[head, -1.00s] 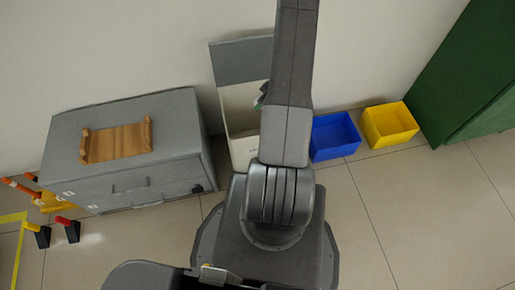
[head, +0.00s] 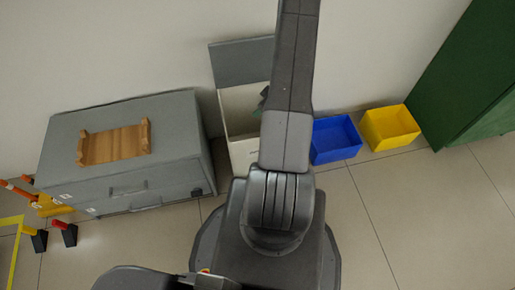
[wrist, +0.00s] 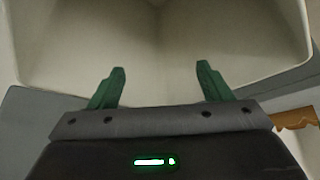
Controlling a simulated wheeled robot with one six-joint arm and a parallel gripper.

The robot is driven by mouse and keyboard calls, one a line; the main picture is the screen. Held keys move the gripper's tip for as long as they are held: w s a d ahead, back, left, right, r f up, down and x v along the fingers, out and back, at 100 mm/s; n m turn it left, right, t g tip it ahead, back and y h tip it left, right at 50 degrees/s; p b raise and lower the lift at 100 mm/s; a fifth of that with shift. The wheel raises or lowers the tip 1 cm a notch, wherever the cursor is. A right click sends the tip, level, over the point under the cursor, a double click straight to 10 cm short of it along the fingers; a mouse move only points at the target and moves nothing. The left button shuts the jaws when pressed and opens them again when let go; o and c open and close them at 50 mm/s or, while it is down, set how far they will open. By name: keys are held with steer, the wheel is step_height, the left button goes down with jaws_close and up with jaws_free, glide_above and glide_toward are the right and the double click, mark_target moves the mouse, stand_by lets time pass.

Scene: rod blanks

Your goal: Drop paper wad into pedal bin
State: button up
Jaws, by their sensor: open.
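The pedal bin (head: 243,154) is a cream box against the wall, with its grey lid (head: 242,62) raised. My arm hides its right side in the head view. My gripper (wrist: 160,68) has green fingers, spread apart with nothing between them. It is over the bin's mouth, and the bin's pale inner walls (wrist: 75,45) fill the upper wrist view. In the head view, only a bit of green finger shows beside my arm. The paper wad is not visible in either view.
A grey cabinet (head: 75,180) with a wooden tray (head: 114,146) on top stands left of the bin. A blue box (head: 335,140) and a yellow box (head: 390,128) stand to the right, before a green cabinet (head: 470,75). Tiled floor is clear at front right.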

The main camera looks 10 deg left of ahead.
steer(key=p+v, duration=0.5)
steer(key=v, duration=0.8)
steer(key=shift+r+p, duration=0.3)
steer(key=shift+p, duration=0.05)
steer(key=a+b+x, duration=0.1)
steer(key=b+x, duration=0.1)
steer(key=x, duration=0.9)
steer(key=shift+w+r+b, duration=0.2)
steer(key=shift+b, duration=0.2)
steer(key=shift+f, duration=0.15)
